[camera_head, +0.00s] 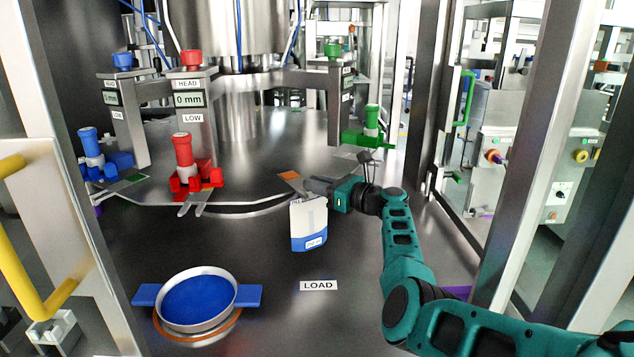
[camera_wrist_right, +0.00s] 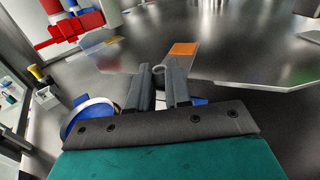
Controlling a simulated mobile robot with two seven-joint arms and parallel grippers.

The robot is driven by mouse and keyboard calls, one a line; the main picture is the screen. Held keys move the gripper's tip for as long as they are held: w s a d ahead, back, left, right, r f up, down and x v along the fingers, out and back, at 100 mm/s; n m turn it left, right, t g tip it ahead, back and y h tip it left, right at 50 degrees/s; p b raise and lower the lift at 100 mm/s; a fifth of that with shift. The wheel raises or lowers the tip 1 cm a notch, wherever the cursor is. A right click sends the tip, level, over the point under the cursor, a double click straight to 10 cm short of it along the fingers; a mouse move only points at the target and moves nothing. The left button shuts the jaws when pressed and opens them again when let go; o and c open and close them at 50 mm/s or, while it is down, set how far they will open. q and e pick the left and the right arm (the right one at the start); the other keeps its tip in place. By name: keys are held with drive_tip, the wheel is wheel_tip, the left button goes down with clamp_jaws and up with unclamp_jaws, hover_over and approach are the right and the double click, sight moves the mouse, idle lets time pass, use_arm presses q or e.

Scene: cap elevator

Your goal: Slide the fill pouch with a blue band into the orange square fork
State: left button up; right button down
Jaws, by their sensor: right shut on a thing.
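The fill pouch (camera_head: 308,218) is white with a blue band and a small label at its bottom. It hangs upright under my right gripper (camera_head: 312,186), which is shut on its top. The orange square (camera_head: 289,175) marks a metal fork at the turntable's near edge, just behind and left of the gripper. In the right wrist view the orange square (camera_wrist_right: 183,49) lies beyond my fingertips (camera_wrist_right: 165,72), and the pouch is mostly hidden below the fingers. The pouch appears apart from the fork. My left gripper is not in view.
A blue-filled round dish (camera_head: 198,302) stands front left. A LOAD label (camera_head: 319,285) lies on the clear dark table.

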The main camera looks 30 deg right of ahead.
drive_tip(key=shift+s, duration=0.1)
drive_tip(key=s+p, duration=0.2)
drive_tip(key=s, duration=0.6)
drive_tip(key=shift+s+d, duration=0.3)
drive_tip(key=shift+d, duration=0.05)
idle(0.7)
idle(0.5)
drive_tip(key=shift+w+a+b, duration=0.1)
drive_tip(key=shift+w+b, duration=0.55)
drive_tip(key=shift+w, duration=0.8)
drive_tip(key=shift+p, duration=0.4)
